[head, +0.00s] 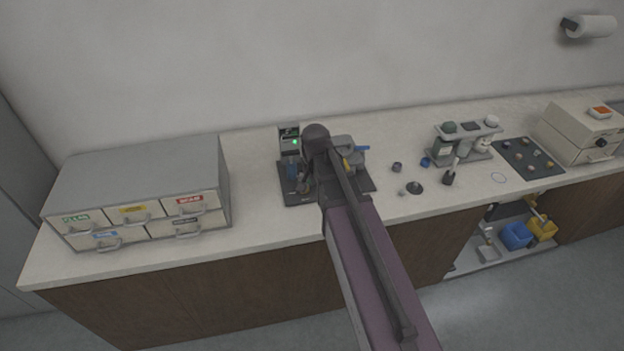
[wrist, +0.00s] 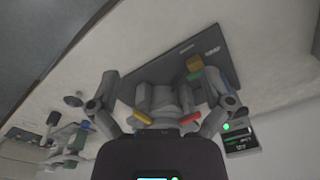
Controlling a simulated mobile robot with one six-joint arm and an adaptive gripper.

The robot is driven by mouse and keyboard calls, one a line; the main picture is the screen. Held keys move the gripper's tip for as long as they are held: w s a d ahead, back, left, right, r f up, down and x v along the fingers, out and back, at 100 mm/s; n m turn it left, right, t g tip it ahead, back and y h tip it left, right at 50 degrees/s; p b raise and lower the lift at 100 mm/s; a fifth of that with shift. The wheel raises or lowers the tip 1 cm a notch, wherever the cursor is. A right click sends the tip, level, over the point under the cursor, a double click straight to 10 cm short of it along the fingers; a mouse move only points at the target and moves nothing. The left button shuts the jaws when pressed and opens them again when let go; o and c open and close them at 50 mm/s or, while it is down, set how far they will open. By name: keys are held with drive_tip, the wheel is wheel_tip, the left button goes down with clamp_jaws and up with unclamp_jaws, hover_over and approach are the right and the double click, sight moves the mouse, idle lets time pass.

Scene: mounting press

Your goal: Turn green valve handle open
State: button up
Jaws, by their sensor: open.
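The mounting press on its dark base plate (head: 300,197) stands on the counter, largely covered by my arm in the head view. In the wrist view, a small green piece (wrist: 194,75) shows on the press beside a yellow block; it may be the green valve handle, but its shape and angle are too small to tell. My gripper (wrist: 162,95) is open, its fingers spread left and right in front of the press. I cannot tell whether it touches anything. In the head view, my arm hides the gripper.
The display unit (head: 289,138) has a green light. A drawer cabinet (head: 140,190) stands left; small loose parts and a bottle rack (head: 467,135) stand right.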

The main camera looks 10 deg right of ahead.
drive_tip(key=s+f+n+b, duration=0.2)
drive_tip(key=s+f+b, duration=0.1)
drive_tip(key=f+b, duration=0.6)
drive_tip(key=s+f+n+b, duration=0.2)
drive_tip(key=s+f+b, duration=0.1)
drive_tip(key=f+b, duration=0.6)
drive_tip(key=s+f+n+b, duration=0.2)
drive_tip(key=s+f+b, duration=0.1)
drive_tip(key=f+b, duration=0.5)
drive_tip(key=shift+s+f+b, duration=0.35)
drive_tip(key=shift+f+b, duration=0.05)
drive_tip(key=shift+f, duration=0.2)
idle(0.4)
idle(0.3)
wheel_tip(320, 180, up, 14)
drive_tip(key=s+p, duration=0.1)
drive_tip(key=p, duration=1.3)
drive_tip(key=shift+s+g, duration=0.15)
drive_tip(key=shift+g, duration=0.15)
